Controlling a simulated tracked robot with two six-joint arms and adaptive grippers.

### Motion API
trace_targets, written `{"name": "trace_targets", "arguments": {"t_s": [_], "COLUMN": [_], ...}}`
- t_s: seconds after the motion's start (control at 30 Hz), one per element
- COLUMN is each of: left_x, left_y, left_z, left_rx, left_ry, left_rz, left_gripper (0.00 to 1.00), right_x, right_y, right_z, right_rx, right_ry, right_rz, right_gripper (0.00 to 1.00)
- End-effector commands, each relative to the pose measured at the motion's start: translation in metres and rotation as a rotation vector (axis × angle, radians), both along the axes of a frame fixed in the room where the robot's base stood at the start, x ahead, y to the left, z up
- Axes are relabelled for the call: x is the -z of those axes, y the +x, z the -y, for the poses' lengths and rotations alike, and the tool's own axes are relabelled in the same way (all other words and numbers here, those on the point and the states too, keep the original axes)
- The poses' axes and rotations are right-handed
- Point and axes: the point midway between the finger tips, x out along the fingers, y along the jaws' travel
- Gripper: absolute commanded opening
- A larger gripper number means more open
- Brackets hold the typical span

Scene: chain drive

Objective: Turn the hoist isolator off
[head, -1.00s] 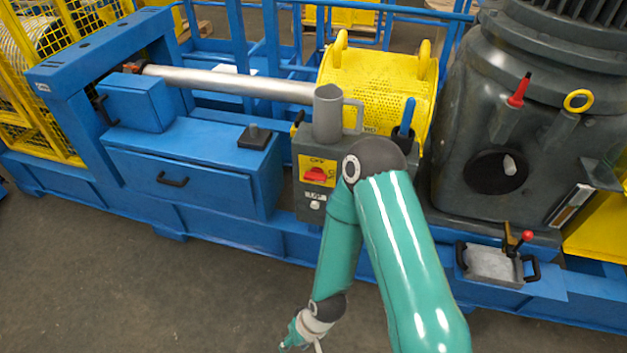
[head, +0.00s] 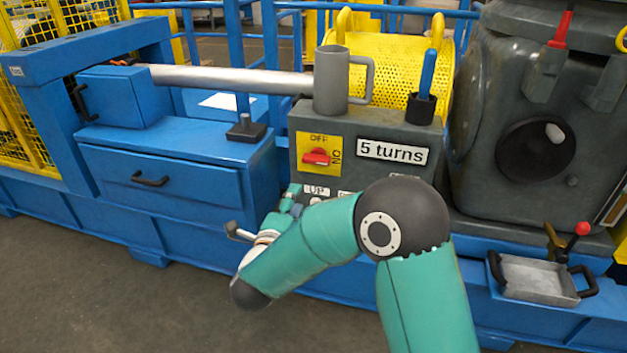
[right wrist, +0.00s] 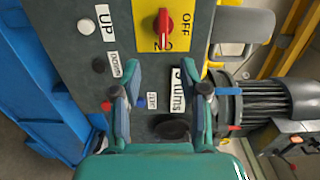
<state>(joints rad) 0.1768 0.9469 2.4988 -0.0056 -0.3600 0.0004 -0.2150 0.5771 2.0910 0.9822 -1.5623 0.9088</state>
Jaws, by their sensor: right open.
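The hoist isolator is a red rotary handle (head: 317,156) on a yellow plate on the grey control box (head: 385,122). In the head view its handle lies level, in line with the ON label at its right; OFF is above. In the right wrist view the red handle (right wrist: 163,26) is beyond my fingertips, with OFF to its right. My right gripper (head: 291,197) is open and empty, in front of the box and below left of the isolator. Its two fingers (right wrist: 161,76) show spread apart in the right wrist view, not touching the handle. My left gripper is not in view.
A grey mug (head: 332,85) and a black cup with a blue-handled tool (head: 427,75) stand on the box. Push buttons with UP (right wrist: 108,22) and Down labels share the panel. A "5 turns" label (head: 392,152) sits beside the isolator. A metal tray (head: 540,280) is at right.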

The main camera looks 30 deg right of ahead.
Motion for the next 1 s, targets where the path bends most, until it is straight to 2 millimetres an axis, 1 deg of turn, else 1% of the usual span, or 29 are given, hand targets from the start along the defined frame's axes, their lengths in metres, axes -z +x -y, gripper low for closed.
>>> {"name": "trace_targets", "arguments": {"t_s": [0.03, 0.13, 0.27, 0.37, 0.7, 0.9, 1.0], "left_x": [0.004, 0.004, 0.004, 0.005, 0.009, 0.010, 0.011], "left_y": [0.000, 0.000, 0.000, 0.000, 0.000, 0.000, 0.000], "left_z": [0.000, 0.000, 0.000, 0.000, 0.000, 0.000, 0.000], "left_rx": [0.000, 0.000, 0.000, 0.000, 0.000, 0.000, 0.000], "left_ry": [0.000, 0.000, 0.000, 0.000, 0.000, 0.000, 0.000], "left_rz": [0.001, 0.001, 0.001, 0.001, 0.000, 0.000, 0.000], "left_gripper": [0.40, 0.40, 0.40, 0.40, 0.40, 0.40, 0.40], "right_x": [0.000, -0.003, -0.003, -0.003, -0.002, -0.002, -0.002], "right_y": [-0.001, 0.001, 0.011, 0.022, 0.070, 0.093, 0.100], "right_z": [0.002, 0.008, 0.020, 0.034, 0.090, 0.115, 0.123], "right_rx": [0.015, 0.027, 0.029, 0.028, 0.026, 0.024, 0.023], "right_ry": [0.006, 0.010, 0.008, 0.009, 0.007, 0.006, 0.007], "right_rz": [0.019, 0.031, 0.030, 0.029, 0.027, 0.026, 0.025], "right_gripper": [0.44, 0.44, 0.44, 0.44, 0.44, 0.44, 0.44]}}
